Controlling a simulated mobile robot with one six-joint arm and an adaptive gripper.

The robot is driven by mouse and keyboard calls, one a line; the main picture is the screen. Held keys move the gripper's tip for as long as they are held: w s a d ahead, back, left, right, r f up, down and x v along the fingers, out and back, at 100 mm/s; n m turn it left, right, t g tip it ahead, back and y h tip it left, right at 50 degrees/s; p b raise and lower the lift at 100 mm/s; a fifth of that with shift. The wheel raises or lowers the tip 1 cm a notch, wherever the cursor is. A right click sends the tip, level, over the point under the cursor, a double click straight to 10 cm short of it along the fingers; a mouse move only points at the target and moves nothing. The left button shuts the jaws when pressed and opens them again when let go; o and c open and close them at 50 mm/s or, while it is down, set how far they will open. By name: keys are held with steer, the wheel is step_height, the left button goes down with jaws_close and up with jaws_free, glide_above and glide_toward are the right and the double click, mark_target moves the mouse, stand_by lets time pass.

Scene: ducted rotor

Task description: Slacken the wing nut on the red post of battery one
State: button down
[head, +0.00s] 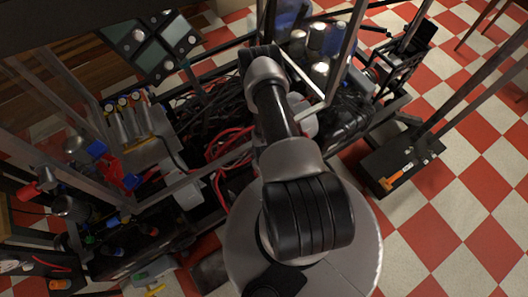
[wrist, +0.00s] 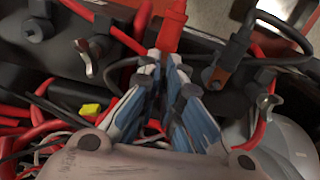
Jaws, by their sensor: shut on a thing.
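In the wrist view, my gripper (wrist: 168,62) has its two blue-grey fingers drawn together at the foot of a red post (wrist: 172,28). The red post stands up just beyond the fingertips. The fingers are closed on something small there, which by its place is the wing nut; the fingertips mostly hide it. A dark battery casing (wrist: 55,55) shows to the left; I cannot read a number on it. In the head view my own arm hides the gripper and the post.
Other silver wing nuts (wrist: 88,60) sit left and right of the gripper, with black cable lugs (wrist: 222,72) close by. Red and black cables (wrist: 110,30) crowd around the fingers. In the head view, frame bars (head: 345,50) rise near my arm. Checkered floor (head: 455,215) is open at right.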

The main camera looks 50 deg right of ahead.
steer(key=shift+f+n, duration=0.1)
steer(key=shift+n, duration=0.9)
steer(key=c, duration=1.8)
jaws_free()
steer(key=shift+o, duration=0.2)
step_height(320, 180, up, 12)
